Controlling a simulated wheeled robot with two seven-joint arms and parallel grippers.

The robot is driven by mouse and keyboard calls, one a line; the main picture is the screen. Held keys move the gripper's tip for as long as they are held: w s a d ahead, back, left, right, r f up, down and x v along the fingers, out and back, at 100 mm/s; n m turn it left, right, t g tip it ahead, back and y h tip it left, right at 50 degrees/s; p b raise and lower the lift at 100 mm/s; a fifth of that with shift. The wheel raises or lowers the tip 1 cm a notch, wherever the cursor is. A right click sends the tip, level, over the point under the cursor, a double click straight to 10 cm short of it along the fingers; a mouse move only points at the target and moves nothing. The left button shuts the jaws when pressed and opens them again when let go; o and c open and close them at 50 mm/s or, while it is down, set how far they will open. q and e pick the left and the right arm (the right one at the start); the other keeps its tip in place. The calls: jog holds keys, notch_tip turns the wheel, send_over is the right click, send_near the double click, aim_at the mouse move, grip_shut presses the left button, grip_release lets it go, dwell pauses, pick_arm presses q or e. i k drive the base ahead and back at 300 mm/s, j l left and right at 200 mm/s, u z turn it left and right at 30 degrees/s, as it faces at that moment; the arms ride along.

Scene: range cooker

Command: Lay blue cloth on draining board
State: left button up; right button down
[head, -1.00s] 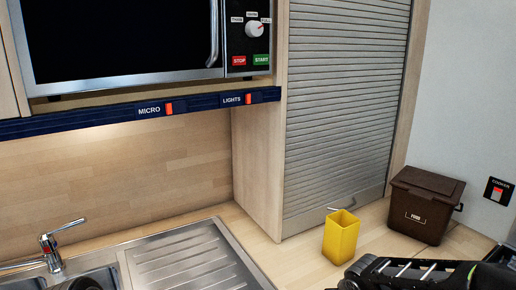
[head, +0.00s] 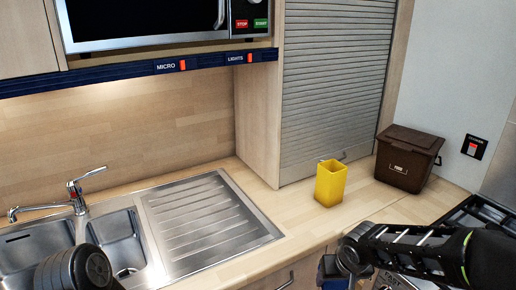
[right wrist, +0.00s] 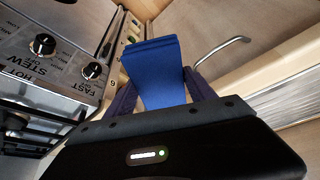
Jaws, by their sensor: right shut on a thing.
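The blue cloth (right wrist: 152,52) is a folded, flat-looking piece held between the dark fingers of my right gripper (right wrist: 160,85). A small part of the cloth (head: 332,266) also shows in the head view, low in front of the worktop edge, partly hidden by my right arm. The draining board (head: 205,222) is bare ribbed steel, right of the sink bowls. My right gripper is in front of the counter, to the right of the draining board and apart from it. My left arm shows at the lower left, but its gripper is out of view.
A yellow pot (head: 330,184) stands on the worktop (head: 290,217) right of the draining board. A brown food bin (head: 408,158) is further right. A tap (head: 72,192) stands behind the sink bowls. The cooker front (right wrist: 60,50) is close to my right gripper in the wrist view.

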aim_at(219, 231)
jog(key=k, duration=0.65)
jog(key=u, duration=1.65)
jog(key=l, duration=0.4)
jog(key=k+l, duration=0.15)
jog(key=l, duration=0.65)
jog(key=i, duration=0.95)
